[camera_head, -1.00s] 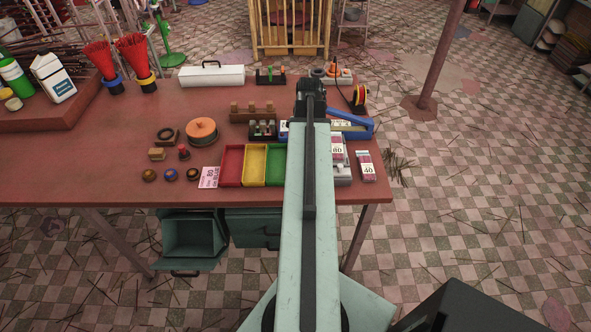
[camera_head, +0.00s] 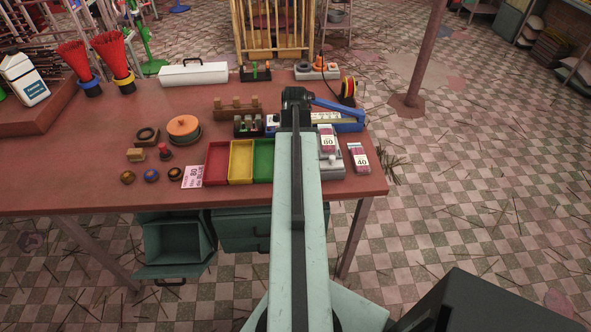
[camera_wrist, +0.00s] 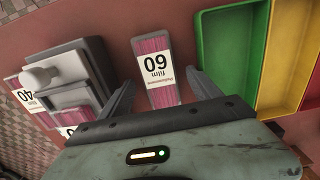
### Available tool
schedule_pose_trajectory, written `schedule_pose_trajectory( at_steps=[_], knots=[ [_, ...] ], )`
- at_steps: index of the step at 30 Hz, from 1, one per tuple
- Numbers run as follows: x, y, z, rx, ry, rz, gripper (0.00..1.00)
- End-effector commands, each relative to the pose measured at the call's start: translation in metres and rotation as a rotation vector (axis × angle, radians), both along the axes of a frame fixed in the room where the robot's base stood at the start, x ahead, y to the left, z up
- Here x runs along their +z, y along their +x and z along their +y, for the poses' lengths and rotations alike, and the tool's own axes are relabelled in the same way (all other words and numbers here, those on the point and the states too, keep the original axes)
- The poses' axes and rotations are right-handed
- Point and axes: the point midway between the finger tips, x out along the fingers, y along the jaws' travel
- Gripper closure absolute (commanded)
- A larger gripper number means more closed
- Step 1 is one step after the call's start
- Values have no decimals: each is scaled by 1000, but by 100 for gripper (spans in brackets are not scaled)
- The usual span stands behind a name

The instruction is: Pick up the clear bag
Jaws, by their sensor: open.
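A packet of pink sticks with a white label reading 60 and "film" (camera_wrist: 158,68) lies on the red table in the wrist view. It looks like the clear bag, though its clear film is hard to make out. My gripper (camera_wrist: 162,84) is open, with one dark finger on each side of this packet. I cannot tell how high the fingers are above the table. In the head view my arm hides the gripper and this packet.
A grey device with a knob (camera_wrist: 68,80) stands left of the packet in the wrist view. A packet labelled 40 (camera_head: 359,158) and one labelled 80 (camera_head: 327,140) lie near it. The green tray (camera_wrist: 228,45) is close on the right. A blue-handled tool (camera_head: 340,108) is behind.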

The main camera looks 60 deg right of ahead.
Motion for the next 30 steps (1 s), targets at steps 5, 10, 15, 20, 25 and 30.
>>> schedule_pose_trajectory(
  at_steps=[5, 10, 15, 20, 25, 30],
  knots=[
    [-5, 0, 0, 0, 0, 0, 27],
    [-4, 0, 0, -1, 0, 0, 52],
    [-4, 0, 0, -1, 0, 0, 95],
    [-4, 0, 0, -1, 0, 0, 95],
    [4, -1, 0, -1, 0, 0, 95],
    [31, -1, 0, -2, 0, 0, 95]
  ],
)
